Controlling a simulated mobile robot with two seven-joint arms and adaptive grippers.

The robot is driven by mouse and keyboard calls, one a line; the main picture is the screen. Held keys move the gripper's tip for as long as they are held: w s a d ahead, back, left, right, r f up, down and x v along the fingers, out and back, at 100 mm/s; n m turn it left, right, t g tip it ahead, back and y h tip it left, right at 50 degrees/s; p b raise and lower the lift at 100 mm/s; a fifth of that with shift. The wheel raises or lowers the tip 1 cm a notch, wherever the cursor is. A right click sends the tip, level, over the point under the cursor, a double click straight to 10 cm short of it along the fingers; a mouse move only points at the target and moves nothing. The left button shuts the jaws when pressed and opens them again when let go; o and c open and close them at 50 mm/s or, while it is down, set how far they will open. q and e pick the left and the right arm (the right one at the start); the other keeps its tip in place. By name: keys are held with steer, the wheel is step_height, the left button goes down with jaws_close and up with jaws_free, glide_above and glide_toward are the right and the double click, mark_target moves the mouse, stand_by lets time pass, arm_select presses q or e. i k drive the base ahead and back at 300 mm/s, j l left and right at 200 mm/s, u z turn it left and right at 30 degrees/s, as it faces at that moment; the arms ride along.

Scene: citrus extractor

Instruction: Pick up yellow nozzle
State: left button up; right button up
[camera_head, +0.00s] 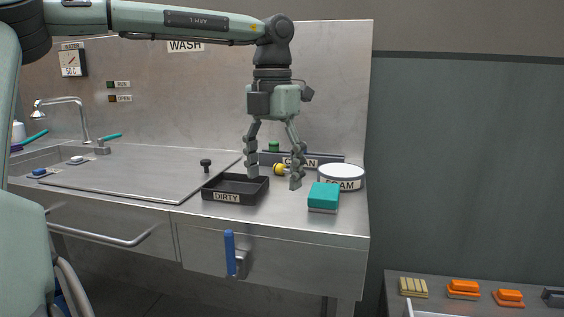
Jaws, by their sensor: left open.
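The yellow nozzle (280,169) is small and lies on the steel counter, in front of the grey bin marked CLEAN (328,161). In the picture the nozzle shows between the fingers. I cannot tell how far the fingertips are from it in depth. The nozzle's right part is close to the right finger. My right gripper is not in view.
A black tray marked DIRTY (228,197) stands just left of the gripper. A white tub marked FOAM (341,171) and a teal sponge (323,193) stand to the right. A steel back wall (200,80) rises behind. A lower shelf with orange sponges (463,287) is at right.

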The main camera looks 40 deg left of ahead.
mark_target(278, 168)
steer(key=i+j, duration=0.75)
steer(key=j, duration=0.15)
